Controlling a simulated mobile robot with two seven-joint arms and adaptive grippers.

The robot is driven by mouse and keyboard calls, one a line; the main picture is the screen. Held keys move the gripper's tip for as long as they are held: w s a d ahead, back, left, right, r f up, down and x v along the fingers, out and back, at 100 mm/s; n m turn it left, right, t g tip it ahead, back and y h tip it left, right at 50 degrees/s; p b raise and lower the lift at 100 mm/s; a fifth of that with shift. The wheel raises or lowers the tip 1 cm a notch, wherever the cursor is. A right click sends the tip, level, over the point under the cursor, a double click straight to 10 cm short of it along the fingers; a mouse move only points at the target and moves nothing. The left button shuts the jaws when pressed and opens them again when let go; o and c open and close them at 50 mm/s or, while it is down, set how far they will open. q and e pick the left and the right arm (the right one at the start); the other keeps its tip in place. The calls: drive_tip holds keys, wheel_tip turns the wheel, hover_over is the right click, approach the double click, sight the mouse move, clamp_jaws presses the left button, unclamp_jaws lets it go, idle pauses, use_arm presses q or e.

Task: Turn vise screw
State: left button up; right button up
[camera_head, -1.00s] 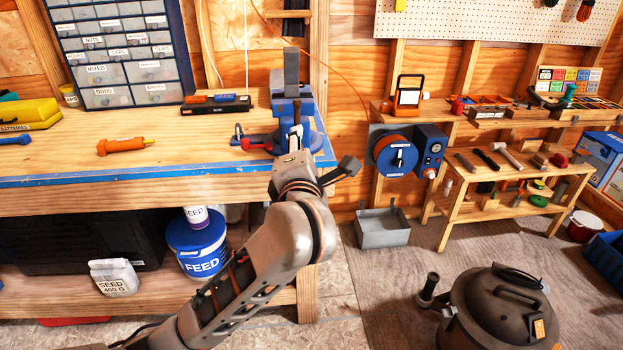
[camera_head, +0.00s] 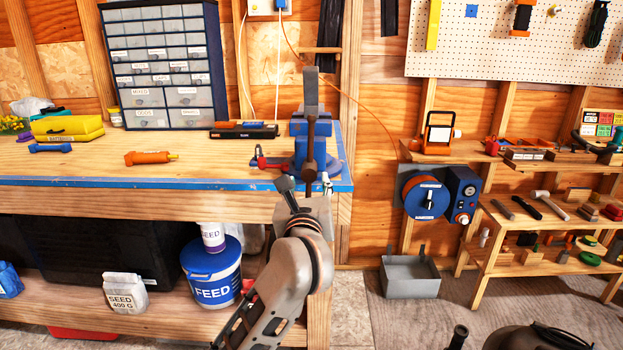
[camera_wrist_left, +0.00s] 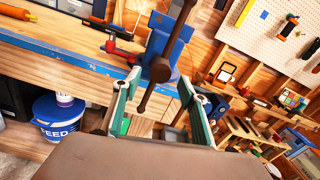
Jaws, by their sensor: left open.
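The vise (camera_head: 303,150) is blue with a grey upright jaw, mounted at the right end of the bench. Its brown screw handle (camera_head: 310,160), a bar with knobbed ends, stands upright in the head view. It looks tilted in the left wrist view (camera_wrist_left: 165,55). My left gripper (camera_head: 314,198) is just below and in front of the vise, partly hidden by its own wrist. In the left wrist view the gripper's (camera_wrist_left: 160,82) green-sided fingers are apart, with the handle's lower part appearing between them. I cannot tell whether they touch it. My right gripper is out of view.
The blue-edged bench (camera_head: 90,183) holds an orange tool (camera_head: 150,157), a drawer cabinet (camera_head: 163,65) and a black case (camera_head: 244,131). A feed bucket (camera_head: 212,275) stands on the shelf below. A cable reel (camera_head: 425,197) and grey bin (camera_head: 410,277) are to the right.

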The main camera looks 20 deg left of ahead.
sight(309, 177)
use_arm(q)
drive_tip(key=x, duration=0.5)
drive_tip(key=shift+w+f+b, duration=0.1)
drive_tip(key=shift+w+b, duration=0.1)
drive_tip(key=shift+b, duration=0.15)
drive_tip(key=c, duration=1.1)
